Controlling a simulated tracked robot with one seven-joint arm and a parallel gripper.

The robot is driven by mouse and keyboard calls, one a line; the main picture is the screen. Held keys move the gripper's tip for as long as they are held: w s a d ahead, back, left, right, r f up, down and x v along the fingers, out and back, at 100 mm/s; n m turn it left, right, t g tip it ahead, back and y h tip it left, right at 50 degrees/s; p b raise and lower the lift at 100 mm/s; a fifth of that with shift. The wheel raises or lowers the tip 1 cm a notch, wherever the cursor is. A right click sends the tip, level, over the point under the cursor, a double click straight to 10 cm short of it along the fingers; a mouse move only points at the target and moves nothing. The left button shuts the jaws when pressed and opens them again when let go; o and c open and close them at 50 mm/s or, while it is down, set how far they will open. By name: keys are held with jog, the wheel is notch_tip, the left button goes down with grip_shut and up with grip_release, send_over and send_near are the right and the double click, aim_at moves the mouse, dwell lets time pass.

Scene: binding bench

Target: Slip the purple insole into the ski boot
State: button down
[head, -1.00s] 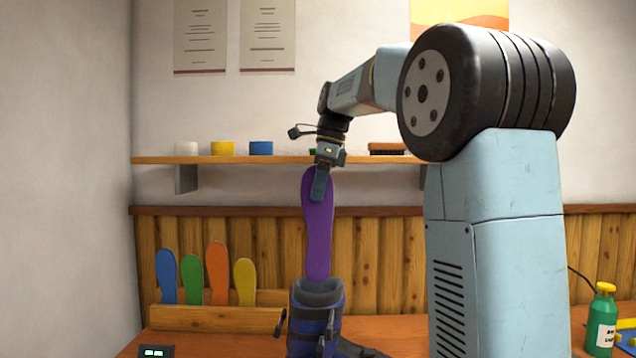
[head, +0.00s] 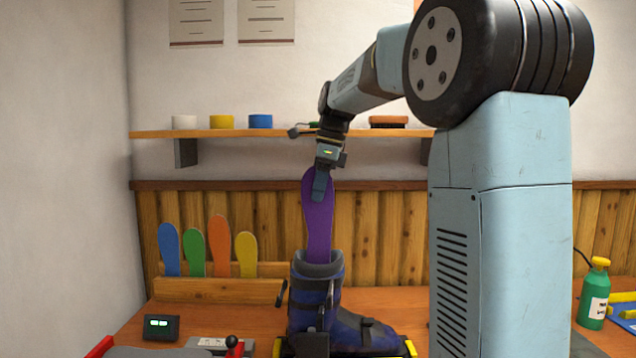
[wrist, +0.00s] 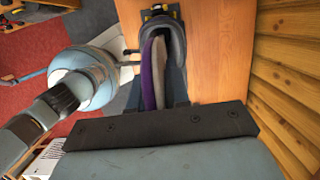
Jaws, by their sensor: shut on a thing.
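The purple insole (head: 318,222) hangs upright, its upper end between the fingers of my gripper (head: 320,188). My gripper is shut on it, above the boot. The blue and black ski boot (head: 313,290) stands upright on the bench, toe to the right, on a black base with yellow corners. The insole's lower end is inside the boot's cuff opening, hidden behind the front rim. In the wrist view the purple insole (wrist: 152,72) runs toward the boot cuff (wrist: 178,36). How deep it reaches cannot be seen.
A wooden rack (head: 205,290) at the left holds blue, green, orange and yellow insoles. A small display box (head: 160,328) stands in front of it. A green bottle (head: 594,296) stands at the far right. A wall shelf (head: 275,134) runs behind my gripper.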

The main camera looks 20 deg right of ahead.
aim_at(319, 224)
jog(key=shift+s+d+f+x, duration=0.1)
jog(key=shift+d+x, duration=0.2)
jog(key=shift+x, duration=1.15)
jog(key=shift+s+d+f+x, duration=0.1)
jog(key=shift+d+x, duration=0.2)
jog(key=shift+x, duration=1.1)
jog(key=shift+s+d+x, duration=0.1)
jog(key=shift+d+x, duration=0.2)
jog(key=shift+x, duration=1.15)
jog(key=c, duration=1)
grip_release()
jog(key=v, duration=1.3)
jog(key=shift+d+r, duration=0.1)
jog(key=shift+r, duration=0.15)
jog(key=s+a+f+n+t, duration=0.1)
jog(key=s+f+n, duration=0.5)
jog(key=s, duration=0.3)
jog(key=s+a+f+n+t+h, duration=0.1)
jog(key=s+f+n+t, duration=0.1)
jog(key=s+f+n, duration=0.4)
jog(key=s+a+f+n+t+h, duration=0.1)
jog(key=s+f+n, duration=0.5)
jog(key=s+n, duration=0.3)
jog(key=shift+s+a+n+t, duration=0.15)
jog(key=shift+s+t, duration=0.05)
jog(key=shift+s, duration=0.6)
jog(key=shift+s+a+n+t, duration=0.1)
jog(key=shift+s+n+t, duration=0.1)
jog(key=shift+s, duration=0.65)
